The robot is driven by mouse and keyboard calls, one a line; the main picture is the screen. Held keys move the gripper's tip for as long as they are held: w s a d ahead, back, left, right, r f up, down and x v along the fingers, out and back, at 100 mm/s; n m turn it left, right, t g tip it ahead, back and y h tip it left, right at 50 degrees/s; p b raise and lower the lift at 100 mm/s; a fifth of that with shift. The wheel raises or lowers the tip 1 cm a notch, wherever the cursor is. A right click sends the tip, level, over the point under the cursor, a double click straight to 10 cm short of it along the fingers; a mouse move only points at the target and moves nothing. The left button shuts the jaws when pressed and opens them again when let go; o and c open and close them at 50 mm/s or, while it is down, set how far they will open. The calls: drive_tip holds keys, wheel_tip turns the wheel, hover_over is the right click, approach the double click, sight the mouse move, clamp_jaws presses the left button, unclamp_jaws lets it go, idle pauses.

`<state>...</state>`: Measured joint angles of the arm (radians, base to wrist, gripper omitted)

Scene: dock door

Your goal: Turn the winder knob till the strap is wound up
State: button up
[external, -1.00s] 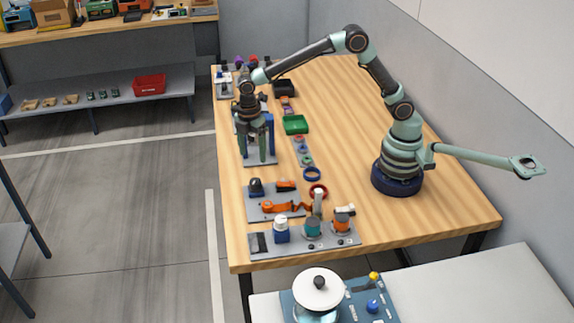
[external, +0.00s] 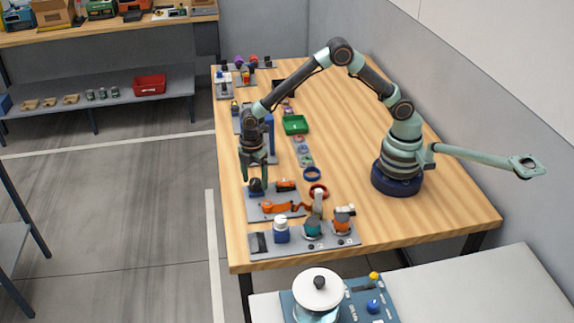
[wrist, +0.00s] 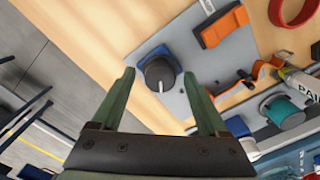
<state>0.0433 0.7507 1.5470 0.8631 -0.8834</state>
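The winder knob (external: 256,185) is dark and round, with a pale line on top, on a blue base. In the wrist view the knob (wrist: 160,74) lies between my fingertips, slightly beyond them. An orange strap (external: 279,207) lies in front of it on the same grey plate (external: 256,212). An orange block (external: 286,185) sits right of the knob, also seen in the wrist view (wrist: 221,25). My gripper (external: 255,181) is open, pointing down, with its fingers over the knob. I cannot tell whether they touch it.
A front plate holds a blue-and-white jar (external: 281,230), a teal pot (external: 313,227) and an orange pot (external: 342,219). A blue upright stand (external: 269,132) is behind my gripper.

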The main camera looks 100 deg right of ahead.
clamp_jaws()
drive_tip(key=shift+m, duration=0.3)
drive_tip(key=m, duration=0.5)
drive_tip(key=shift+m, duration=0.3)
drive_tip(key=m, duration=0.6)
drive_tip(key=shift+d+r, duration=0.1)
drive_tip(key=m, duration=0.6)
drive_tip(key=shift+m, duration=0.3)
drive_tip(key=m, duration=0.5)
drive_tip(key=shift+t, duration=0.3)
drive_tip(key=shift+m, duration=0.3)
